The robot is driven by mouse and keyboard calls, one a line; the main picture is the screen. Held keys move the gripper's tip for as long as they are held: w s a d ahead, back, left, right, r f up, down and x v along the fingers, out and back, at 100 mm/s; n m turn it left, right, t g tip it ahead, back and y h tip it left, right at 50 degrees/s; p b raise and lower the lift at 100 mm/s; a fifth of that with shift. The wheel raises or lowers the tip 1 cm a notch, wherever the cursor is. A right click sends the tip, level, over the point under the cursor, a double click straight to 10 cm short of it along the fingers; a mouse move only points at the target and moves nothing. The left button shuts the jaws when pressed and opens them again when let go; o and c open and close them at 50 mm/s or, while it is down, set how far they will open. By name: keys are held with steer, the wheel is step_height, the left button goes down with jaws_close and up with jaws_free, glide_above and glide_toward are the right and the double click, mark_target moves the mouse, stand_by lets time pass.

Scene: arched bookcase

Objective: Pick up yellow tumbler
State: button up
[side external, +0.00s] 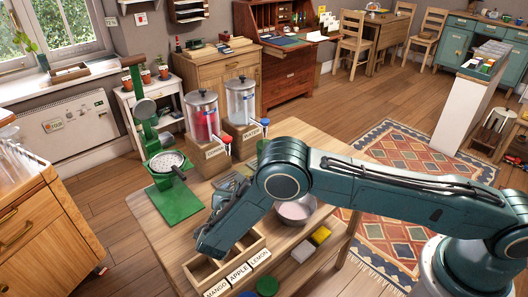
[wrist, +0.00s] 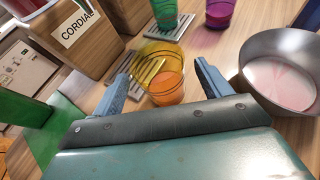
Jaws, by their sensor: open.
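The see-through yellow tumbler (wrist: 160,52) is in the middle of the wrist view, with an orange lower part; I cannot tell whether this is liquid in it or a separate cup. My gripper (wrist: 163,70) is open, with one blue finger on each side of the tumbler in the picture. I see no clear contact between fingers and tumbler. In the side external view my gripper (side external: 213,245) is low over the wooden table, and the tumbler is hidden behind my arm.
A metal bowl (wrist: 285,70) with pink contents stands close to the right finger. Green (wrist: 165,12) and purple (wrist: 219,12) tumblers stand beyond. A labelled wooden box (side external: 218,272), drink dispensers (side external: 203,118) and a green press (side external: 167,165) share the table.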

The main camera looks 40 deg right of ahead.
steer(key=f, duration=0.1)
steer(key=w+d+f, duration=0.1)
steer(key=f, duration=0.1)
steer(key=shift+d, duration=0.2)
steer(key=shift+w+d+f, duration=0.25)
steer(key=shift+w+d, duration=0.1)
steer(key=shift+d, duration=0.1)
steer(key=c, duration=1.2)
steer(key=shift+r, duration=0.15)
step_height(320, 180, up, 20)
steer(key=shift+f, duration=0.1)
